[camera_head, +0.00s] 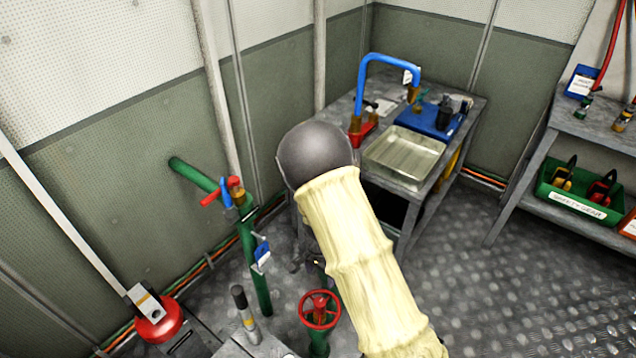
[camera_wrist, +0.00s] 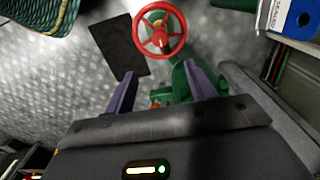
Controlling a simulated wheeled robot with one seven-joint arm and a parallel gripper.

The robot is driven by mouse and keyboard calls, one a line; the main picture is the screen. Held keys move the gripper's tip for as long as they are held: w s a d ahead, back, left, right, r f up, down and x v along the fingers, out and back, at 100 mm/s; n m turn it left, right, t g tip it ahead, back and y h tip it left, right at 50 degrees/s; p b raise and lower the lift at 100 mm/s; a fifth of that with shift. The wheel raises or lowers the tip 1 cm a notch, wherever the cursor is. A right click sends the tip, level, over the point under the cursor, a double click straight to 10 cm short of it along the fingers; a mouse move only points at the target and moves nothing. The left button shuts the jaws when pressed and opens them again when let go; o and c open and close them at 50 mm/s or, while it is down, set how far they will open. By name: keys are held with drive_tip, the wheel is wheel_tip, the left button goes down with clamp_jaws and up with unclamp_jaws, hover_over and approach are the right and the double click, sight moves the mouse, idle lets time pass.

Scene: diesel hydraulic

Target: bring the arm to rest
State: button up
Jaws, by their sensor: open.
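My arm (camera_head: 355,260), in a pale yellow sleeve with a dark grey rounded joint, reaches up across the middle of the head view. It hides part of the floor and the workbench behind it. My gripper (camera_wrist: 158,92) shows in the wrist view with its two purple-grey fingers apart and nothing between them. Beyond the fingers are a red handwheel (camera_wrist: 160,30) and a green valve body (camera_wrist: 180,78). I cannot tell whether the fingers touch the green body. In the head view the gripper is hidden behind the arm.
A red handwheel (camera_head: 320,309) on a green pipe stands close left of my arm. A green pipe with a red lever (camera_head: 222,192) rises further left. A workbench (camera_head: 470,104) with a metal tray (camera_head: 405,152) stands behind. Patterned floor (camera_head: 480,290) at the right is clear.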

drive_tip(key=s+d+r+n+t, duration=0.1)
drive_tip(key=s+d+r+n, duration=0.3)
drive_tip(key=r, duration=0.3)
drive_tip(key=s+d+r+n+t, duration=0.1)
drive_tip(key=s+d+r, duration=0.35)
drive_tip(key=r, duration=0.35)
drive_tip(key=s+d+r+n+t, duration=0.1)
drive_tip(key=s+d+r+n, duration=0.3)
drive_tip(key=r, duration=0.3)
wheel_tip(320, 180, up, 22)
drive_tip(key=d+m+p, duration=0.1)
drive_tip(key=p, duration=2)
drive_tip(key=shift+f, duration=0.2)
